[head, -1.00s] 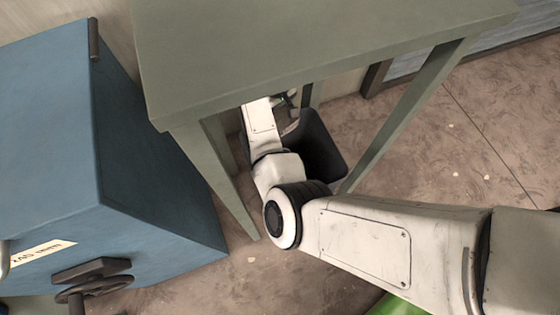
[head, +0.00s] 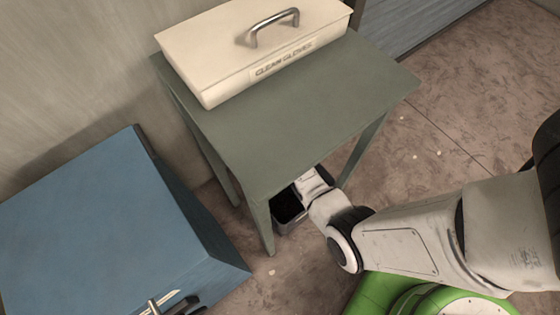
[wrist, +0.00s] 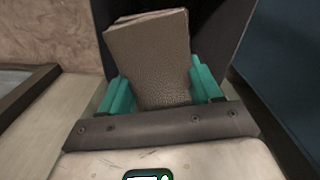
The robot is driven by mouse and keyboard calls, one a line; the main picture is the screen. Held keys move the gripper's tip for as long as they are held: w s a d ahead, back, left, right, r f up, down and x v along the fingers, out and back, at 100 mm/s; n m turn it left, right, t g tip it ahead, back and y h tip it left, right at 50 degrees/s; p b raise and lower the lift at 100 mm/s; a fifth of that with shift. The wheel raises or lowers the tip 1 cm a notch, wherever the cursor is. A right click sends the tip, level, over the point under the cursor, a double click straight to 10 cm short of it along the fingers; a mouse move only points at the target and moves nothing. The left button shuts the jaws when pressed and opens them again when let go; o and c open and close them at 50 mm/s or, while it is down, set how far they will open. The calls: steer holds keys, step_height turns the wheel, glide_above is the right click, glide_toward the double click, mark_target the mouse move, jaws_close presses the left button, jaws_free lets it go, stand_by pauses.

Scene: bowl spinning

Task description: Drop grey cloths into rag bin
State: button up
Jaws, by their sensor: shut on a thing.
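My gripper (wrist: 163,84) shows in the wrist view, with its teal fingers shut on a folded grey-brown cloth (wrist: 150,55). The cloth stands up between the fingers, in front of the dark bin (wrist: 225,25). In the head view the bin (head: 290,226) stands on the floor under the grey-green table, its dark opening partly covered by my arm. The gripper and cloth are hidden there by the arm and table. I cannot tell whether the cloth is inside the rim or just above it.
The grey-green table (head: 300,125) stands over the bin, its legs close to my arm. A cream box (head: 215,50) labelled "CLEAN GLOVES" sits on it. A blue cabinet (head: 90,220) is at left. The floor at right (head: 440,110) is clear.

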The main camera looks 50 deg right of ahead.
steer(key=shift+s+r, duration=0.15)
steer(key=shift+s, duration=0.15)
steer(key=shift+f, duration=0.2)
step_height(320, 180, down, 6)
steer(key=b, duration=0.6)
steer(key=shift+r, duration=0.2)
steer(key=o, duration=1.1)
steer(key=shift+o, duration=0.2)
step_height(320, 180, up, 11)
steer(key=p, duration=0.3)
steer(key=shift+p, duration=0.35)
steer(key=shift+f, duration=0.1)
steer(key=shift+s, duration=0.1)
